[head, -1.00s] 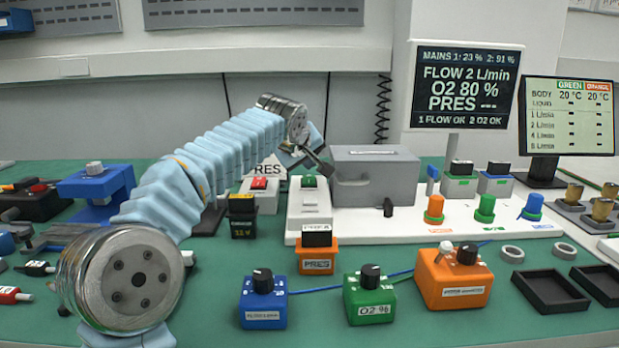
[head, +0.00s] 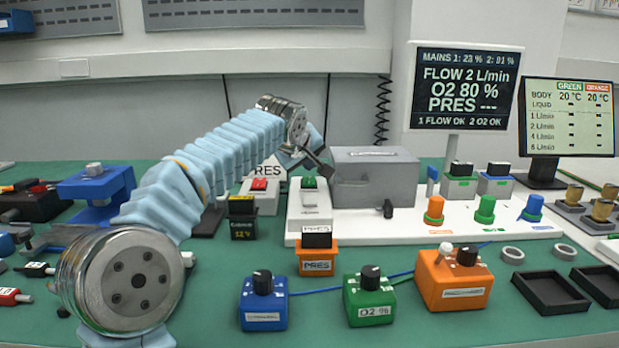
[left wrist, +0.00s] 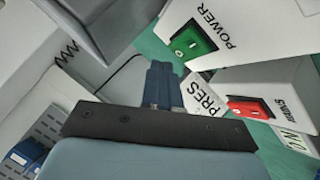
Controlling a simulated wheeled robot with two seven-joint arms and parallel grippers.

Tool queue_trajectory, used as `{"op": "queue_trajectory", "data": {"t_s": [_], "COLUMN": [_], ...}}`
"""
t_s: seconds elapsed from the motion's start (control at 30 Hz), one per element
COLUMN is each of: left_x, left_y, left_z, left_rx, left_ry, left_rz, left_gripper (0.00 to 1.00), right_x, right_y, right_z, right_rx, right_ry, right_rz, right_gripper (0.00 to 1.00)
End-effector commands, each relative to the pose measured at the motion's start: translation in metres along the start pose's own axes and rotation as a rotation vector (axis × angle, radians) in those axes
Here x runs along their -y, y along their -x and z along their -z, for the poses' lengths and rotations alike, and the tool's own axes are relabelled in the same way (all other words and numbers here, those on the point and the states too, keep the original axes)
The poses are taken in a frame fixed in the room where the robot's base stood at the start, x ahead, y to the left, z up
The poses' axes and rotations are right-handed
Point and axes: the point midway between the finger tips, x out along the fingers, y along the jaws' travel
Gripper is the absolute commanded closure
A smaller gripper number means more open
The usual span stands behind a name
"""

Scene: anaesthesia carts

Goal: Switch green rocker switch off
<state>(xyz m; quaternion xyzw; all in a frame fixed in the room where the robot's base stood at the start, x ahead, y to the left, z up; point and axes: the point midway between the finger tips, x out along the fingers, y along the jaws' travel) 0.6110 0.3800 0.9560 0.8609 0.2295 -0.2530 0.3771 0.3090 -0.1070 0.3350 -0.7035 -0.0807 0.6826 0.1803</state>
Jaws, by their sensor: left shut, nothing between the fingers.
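The green rocker switch (head: 309,183) sits on top of a white box, left of the grey box. In the left wrist view the green switch (left wrist: 193,42) is set in a white housing marked POWER. My left gripper (head: 324,171) is shut and empty, just above and to the right of the green switch in the head view. In the left wrist view its shut fingers (left wrist: 163,82) lie below and left of the switch, apparently apart from it. Which way the rocker is tipped is too small to tell. My right gripper is not in view.
A red rocker switch (head: 260,184) on a similar white box stands to the left; it also shows in the left wrist view (left wrist: 249,108). The grey box (head: 376,178) stands close on the right. Blue, green and orange knob boxes stand in front.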

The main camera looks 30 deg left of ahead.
Motion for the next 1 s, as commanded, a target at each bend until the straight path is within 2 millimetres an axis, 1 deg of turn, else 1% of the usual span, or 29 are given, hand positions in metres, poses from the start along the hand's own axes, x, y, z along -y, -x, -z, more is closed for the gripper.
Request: {"op": "queue_trajectory", "data": {"t_s": [0.63,1.0], "left_x": [0.0001,0.0044], "left_y": [-0.0001,-0.0060], "left_z": [-0.0001,-0.0045], "left_rx": [0.000,0.000], "left_ry": [0.000,0.000], "left_rz": [0.000,0.000], "left_gripper": [1.00,1.00], "right_x": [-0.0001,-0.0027], "right_y": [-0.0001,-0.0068], "right_z": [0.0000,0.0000], "right_rx": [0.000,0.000], "right_ry": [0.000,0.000], "right_rz": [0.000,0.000], "right_gripper": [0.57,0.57]}}
